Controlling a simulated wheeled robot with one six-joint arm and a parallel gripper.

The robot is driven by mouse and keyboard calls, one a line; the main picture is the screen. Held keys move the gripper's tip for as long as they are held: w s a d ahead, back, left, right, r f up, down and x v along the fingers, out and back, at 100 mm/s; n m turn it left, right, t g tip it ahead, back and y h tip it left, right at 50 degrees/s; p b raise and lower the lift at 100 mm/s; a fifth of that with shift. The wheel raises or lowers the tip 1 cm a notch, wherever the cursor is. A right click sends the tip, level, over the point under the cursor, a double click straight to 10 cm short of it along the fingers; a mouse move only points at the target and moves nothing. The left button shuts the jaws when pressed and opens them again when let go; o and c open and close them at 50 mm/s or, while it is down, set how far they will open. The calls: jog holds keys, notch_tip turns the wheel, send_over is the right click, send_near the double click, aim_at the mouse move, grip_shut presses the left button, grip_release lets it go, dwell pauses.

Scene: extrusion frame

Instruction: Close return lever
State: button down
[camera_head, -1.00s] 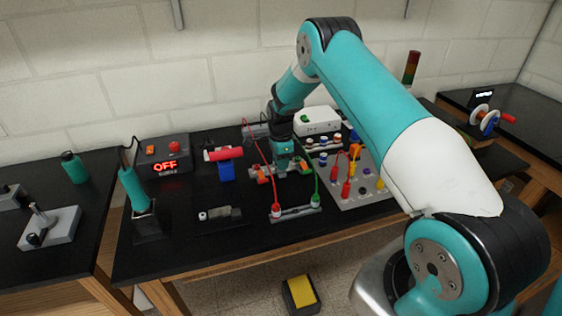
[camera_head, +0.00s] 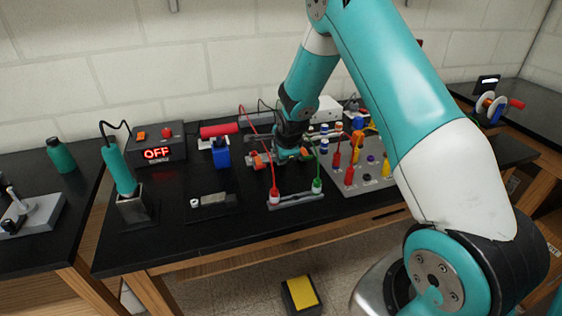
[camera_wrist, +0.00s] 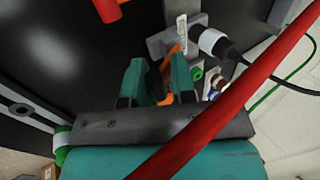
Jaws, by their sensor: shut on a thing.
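My gripper (camera_head: 288,154) is low over the black bench, between an orange part (camera_head: 257,160) on its left and a small orange-and-green part on its right. In the wrist view, my gripper's teal fingers (camera_wrist: 157,82) are close around an orange lever (camera_wrist: 169,62), which shows between and just beyond them. I take this orange piece for the return lever; no label is readable. The fingers and a red cable hide much of it, so its exact angle cannot be told. A grey block with a white label (camera_wrist: 181,32) stands just beyond.
A red lead (camera_head: 274,193) and a green lead (camera_head: 317,184) rise from a grey terminal strip near my gripper. The red cable (camera_wrist: 235,95) crosses close to the wrist camera. A plug panel (camera_head: 350,180) stands right. A box reading OFF (camera_head: 157,153) stands left.

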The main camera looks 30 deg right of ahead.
aim_at(283, 173)
jog(key=c, duration=1.8)
grip_release()
jog(key=shift+s+a+f+t+h+b, duration=0.15)
jog(key=shift+f+t+b, duration=0.4)
jog(key=shift+b, duration=1.05)
jog(key=shift+s+d+f+t+h+b, duration=0.15)
jog(key=shift+f+t+b, duration=0.45)
jog(key=shift+b, duration=1)
jog(key=shift+s+a+f+t+h+b, duration=0.2)
jog(key=shift+f+t+b, duration=0.35)
jog(key=shift+b, duration=1.05)
jog(key=shift+c, duration=0.2)
jog(key=shift+t+b, duration=0.5)
jog(key=shift+b, duration=0.6)
jog(key=shift+r+b, duration=0.1)
jog(key=shift+b, duration=0.45)
jog(key=shift+r+t, duration=0.1)
jog(key=shift+t, duration=0.2)
jog(key=shift+r+h, duration=0.1)
jog(key=shift+h, duration=0.2)
jog(key=o, duration=0.9)
jog(key=shift+d, duration=0.1)
jog(key=shift+o, duration=0.2)
jog(key=shift+r, duration=0.15)
